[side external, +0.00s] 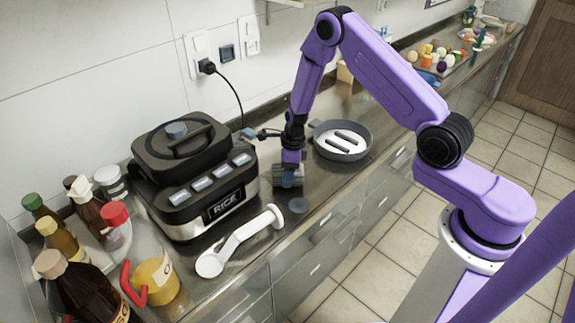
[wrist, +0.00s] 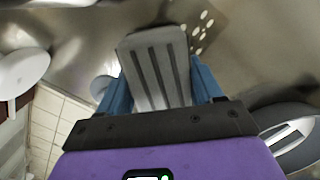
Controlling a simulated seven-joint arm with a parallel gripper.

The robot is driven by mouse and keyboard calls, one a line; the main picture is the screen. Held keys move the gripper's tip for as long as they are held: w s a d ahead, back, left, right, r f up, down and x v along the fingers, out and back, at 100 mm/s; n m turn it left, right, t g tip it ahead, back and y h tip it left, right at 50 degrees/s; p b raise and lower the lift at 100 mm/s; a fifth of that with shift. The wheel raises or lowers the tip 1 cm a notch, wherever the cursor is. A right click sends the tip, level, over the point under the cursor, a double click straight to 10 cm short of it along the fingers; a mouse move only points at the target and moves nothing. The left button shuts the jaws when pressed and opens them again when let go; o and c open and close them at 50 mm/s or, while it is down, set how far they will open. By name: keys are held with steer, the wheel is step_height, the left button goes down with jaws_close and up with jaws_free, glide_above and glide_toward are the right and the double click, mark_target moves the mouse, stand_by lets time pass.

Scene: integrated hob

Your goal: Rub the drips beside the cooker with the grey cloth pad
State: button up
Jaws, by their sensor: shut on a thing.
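The grey cloth pad (side external: 284,172) is a grooved block at the lower end of my arm in the side view, right of the cooker. In the wrist view the pad (wrist: 155,62) sits between the two blue fingers of my gripper (wrist: 158,82), which is shut on it. My gripper (side external: 290,181) is low over the metal counter; I cannot tell whether the pad touches it. The drips (wrist: 201,33) are several pale spots on the counter, just beyond the pad's upper right corner in the wrist view. I cannot make them out in the side view. The black and silver cooker (side external: 187,203) is marked RICE.
A grey pan (side external: 343,141) stands right of my gripper. A small blue-grey disc (side external: 297,205) and a white long-handled utensil (side external: 240,241) lie toward the counter's front edge. Bottles and jars (side external: 85,285) crowd the left end. A black cable (side external: 233,92) hangs from the wall socket.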

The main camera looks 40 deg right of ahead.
mark_target(269, 172)
steer(key=shift+f, duration=0.7)
steer(key=shift+w+r, duration=0.1)
steer(key=shift+w, duration=0.25)
steer(key=shift+c, duration=0.5)
steer(key=shift+w+f, duration=0.3)
steer(key=shift+w, duration=3.4)
steer(key=shift+s, duration=4)
steer(key=shift+r, duration=4.1)
